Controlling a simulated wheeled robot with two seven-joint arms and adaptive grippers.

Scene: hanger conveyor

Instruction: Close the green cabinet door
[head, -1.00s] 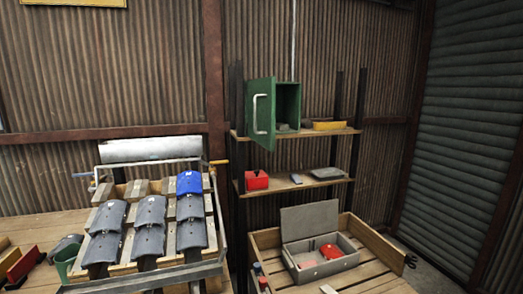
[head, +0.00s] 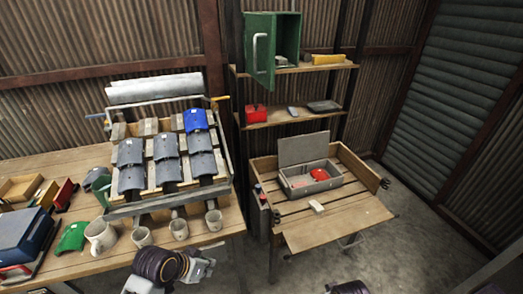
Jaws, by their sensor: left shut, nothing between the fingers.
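The green cabinet (head: 288,32) stands on the top shelf of the rack at the back. Its green door (head: 261,55) is open, swung out toward me on the cabinet's left side, with a pale vertical handle (head: 256,50) on it. The cabinet's upper edge is close to the top of the picture. My left gripper (head: 203,268) is low in the picture, by the front edge of the left table, shut and empty, well below and away from the door. A dark part of mine shows at the bottom edge right of centre; my right gripper is not seen.
The left table (head: 70,170) holds a rack of grey tiles and one blue tile (head: 195,120), several mugs and a blue box (head: 20,237). A wooden workbench (head: 358,218) with an open grey case (head: 310,182) stands below the shelves. Floor is free at right.

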